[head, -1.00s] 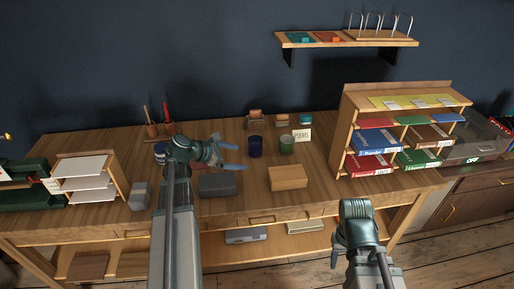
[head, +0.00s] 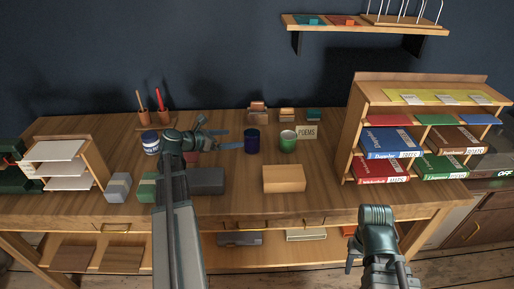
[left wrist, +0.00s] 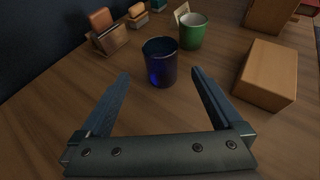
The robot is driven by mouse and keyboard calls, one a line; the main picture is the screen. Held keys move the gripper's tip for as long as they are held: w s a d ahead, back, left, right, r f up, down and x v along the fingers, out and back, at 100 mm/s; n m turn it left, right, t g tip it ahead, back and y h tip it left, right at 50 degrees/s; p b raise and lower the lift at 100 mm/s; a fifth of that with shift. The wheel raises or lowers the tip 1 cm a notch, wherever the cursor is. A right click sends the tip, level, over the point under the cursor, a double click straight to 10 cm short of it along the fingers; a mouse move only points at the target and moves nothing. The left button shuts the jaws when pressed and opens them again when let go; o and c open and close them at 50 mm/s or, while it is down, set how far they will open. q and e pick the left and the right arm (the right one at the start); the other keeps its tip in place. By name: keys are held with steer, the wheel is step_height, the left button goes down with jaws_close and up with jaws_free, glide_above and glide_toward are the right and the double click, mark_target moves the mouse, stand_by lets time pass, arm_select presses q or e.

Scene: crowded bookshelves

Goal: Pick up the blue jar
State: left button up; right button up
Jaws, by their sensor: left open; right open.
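The blue jar (head: 252,141) is a dark blue cylinder standing upright on the wooden table, left of a green jar (head: 288,142). In the left wrist view the blue jar (left wrist: 160,62) is just ahead of my left gripper's fingertips, roughly centred between them. My left gripper (head: 222,139) is open and empty, to the left of the blue jar with its fingers pointing at it. It also shows in the left wrist view (left wrist: 161,82). My right gripper (head: 352,262) is low in front of the table, far from the jar; its fingers are only partly seen.
A wooden box (head: 284,178) and a dark grey box (head: 206,181) lie nearer the front edge. A blue-and-white can (head: 150,143) stands left of my left gripper. A "POEMS" card (head: 307,132) is behind the green jar. A bookshelf (head: 349,140) stands at right.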

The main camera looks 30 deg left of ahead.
mark_target(245, 139)
arm_select(q)
steer(key=shift+w+d+f, duration=0.1)
steer(key=shift+w+f, duration=0.2)
steer(key=shift+f, duration=0.25)
steer(key=b+x, duration=0.3)
steer(key=x, duration=0.4)
steer(key=shift+w+d+f, duration=0.15)
steer(key=shift+w+f, duration=0.1)
steer(key=shift+w+d+b, duration=0.2)
steer(key=shift+w+b, duration=0.15)
steer(key=shift+w, duration=0.05)
steer(key=b+x, duration=0.1)
steer(key=x, duration=0.1)
steer(key=b+x, duration=0.1)
steer(key=x, duration=0.1)
steer(key=shift+w+d+f, duration=0.1)
steer(key=shift+w+f, duration=0.05)
steer(key=shift+f, duration=0.4)
steer(key=shift+w+d+b, duration=0.1)
steer(key=shift+w+b, duration=0.1)
steer(key=shift+b, duration=0.1)
arm_select(e)
step_height(245, 139, down, 7)
steer(key=shift+w, duration=0.3)
arm_select(q)
steer(key=c, duration=1.6)
arm_select(e)
steer(key=shift+d, duration=0.1)
